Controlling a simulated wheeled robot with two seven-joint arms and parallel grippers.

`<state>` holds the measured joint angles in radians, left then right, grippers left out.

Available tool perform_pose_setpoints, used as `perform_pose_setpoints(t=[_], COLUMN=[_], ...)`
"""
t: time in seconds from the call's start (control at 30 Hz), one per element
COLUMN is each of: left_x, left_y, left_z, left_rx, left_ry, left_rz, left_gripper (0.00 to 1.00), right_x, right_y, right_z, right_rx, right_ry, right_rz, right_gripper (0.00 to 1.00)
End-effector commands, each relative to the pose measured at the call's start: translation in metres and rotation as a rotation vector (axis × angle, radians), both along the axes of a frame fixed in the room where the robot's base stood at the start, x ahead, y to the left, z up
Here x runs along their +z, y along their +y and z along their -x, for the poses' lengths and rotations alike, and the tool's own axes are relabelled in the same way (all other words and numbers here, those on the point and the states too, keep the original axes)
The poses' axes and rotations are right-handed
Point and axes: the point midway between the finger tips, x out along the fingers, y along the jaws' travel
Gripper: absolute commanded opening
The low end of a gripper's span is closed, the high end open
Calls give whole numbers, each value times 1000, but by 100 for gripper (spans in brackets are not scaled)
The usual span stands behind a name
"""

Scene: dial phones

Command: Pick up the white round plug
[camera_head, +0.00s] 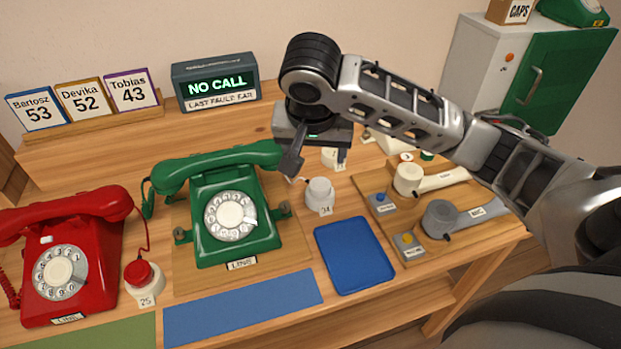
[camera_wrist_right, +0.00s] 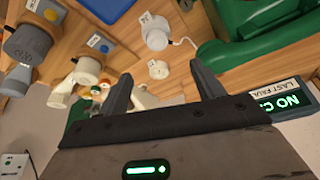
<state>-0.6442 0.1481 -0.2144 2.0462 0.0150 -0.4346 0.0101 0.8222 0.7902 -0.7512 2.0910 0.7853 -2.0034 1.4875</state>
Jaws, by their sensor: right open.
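A white round plug (camera_head: 320,190) with a tag reading 34 stands on the table, right of the green phone. It also shows in the wrist view (camera_wrist_right: 157,38), with a thin pale cord running from it toward the green phone. A smaller white round piece (camera_head: 333,157) sits behind it, partly hidden by my gripper; it shows between my fingers in the wrist view (camera_wrist_right: 158,69). My right gripper (camera_head: 317,160) is open and empty, above and behind the tagged plug, with its fingers (camera_wrist_right: 160,82) pointing down toward the table. My left gripper is not in view.
The green phone (camera_head: 235,215) stands left of the plug, the red phone (camera_head: 65,260) farther left. A blue tray (camera_head: 354,255) lies in front. A wooden board (camera_head: 400,245) with grey and cream handled pieces is at right. The NO CALL display (camera_head: 215,83) stands at the back.

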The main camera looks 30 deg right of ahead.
Motion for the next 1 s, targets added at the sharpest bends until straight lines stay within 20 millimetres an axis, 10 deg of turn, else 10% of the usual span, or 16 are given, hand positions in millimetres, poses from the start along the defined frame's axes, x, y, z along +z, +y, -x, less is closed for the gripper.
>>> perform_pose_setpoints(t=[0.33,1.0], left_x=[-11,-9], left_y=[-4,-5], left_z=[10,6], left_rx=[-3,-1], left_ry=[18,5], left_rz=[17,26], left_gripper=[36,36], right_x=[-70,-132], right_y=[-18,-40], right_z=[-21,-44], right_rx=[-1,1], right_ry=[5,1], right_rz=[1,1], right_gripper=[67,67])
